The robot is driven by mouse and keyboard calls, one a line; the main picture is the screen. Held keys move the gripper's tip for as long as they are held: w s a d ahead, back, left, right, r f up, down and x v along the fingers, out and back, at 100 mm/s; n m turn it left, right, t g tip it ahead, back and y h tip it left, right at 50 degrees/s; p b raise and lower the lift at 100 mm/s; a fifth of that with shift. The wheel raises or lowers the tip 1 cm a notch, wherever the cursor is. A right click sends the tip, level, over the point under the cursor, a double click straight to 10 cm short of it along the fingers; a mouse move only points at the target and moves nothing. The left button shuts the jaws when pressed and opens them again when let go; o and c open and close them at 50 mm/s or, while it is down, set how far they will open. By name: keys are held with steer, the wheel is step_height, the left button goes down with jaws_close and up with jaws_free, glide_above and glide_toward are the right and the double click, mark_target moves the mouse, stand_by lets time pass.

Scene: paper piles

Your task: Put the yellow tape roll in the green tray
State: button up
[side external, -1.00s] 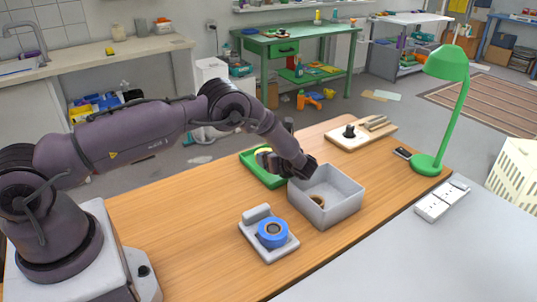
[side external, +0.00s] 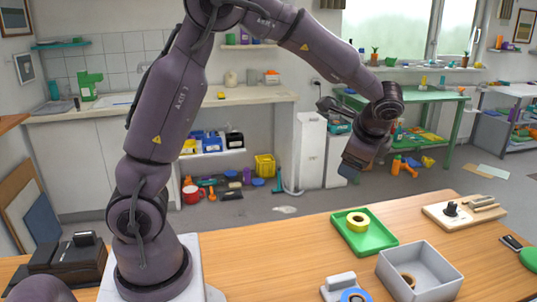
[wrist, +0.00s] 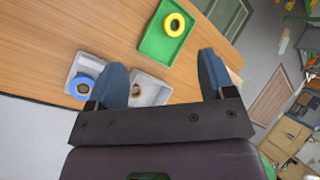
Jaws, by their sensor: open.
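The yellow tape roll (side external: 358,229) lies flat inside the green tray (side external: 381,241) on the wooden table. In the wrist view, the roll (wrist: 166,29) also sits within the green tray (wrist: 154,46), nearer its upper end. My gripper (side external: 349,169) is raised above the back of the table, clear of the tray and roll. In the wrist view its two blue-grey fingers (wrist: 161,64) are wide apart with nothing held between them. The roll and tray are beyond the fingertips.
A grey open box (side external: 438,287) with a brown tape roll (side external: 408,279) stands in front of the green tray. A blue tape roll (side external: 355,295) sits on a pale holder (side external: 338,282). A wooden board (side external: 470,212) lies at right. The table left of the tray is clear.

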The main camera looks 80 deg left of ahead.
steer(key=s+d+r+n+t+h, duration=0.1)
steer(key=s+d+r+n+h, duration=0.1)
steer(key=s, duration=0.5)
steer(key=s+d+r+n+t+h, duration=0.2)
steer(key=s+d+n, duration=0.1)
steer(key=s, duration=0.4)
steer(key=s+d+r+n+t+h, duration=0.1)
steer(key=s+d+r+n+h, duration=0.1)
steer(key=s, duration=0.5)
steer(key=d+r+n, duration=0.1)
steer(key=d, duration=0.1)
steer(key=shift+d+t+h, duration=0.3)
steer(key=shift+d+h, duration=0.1)
steer(key=shift+s, duration=0.1)
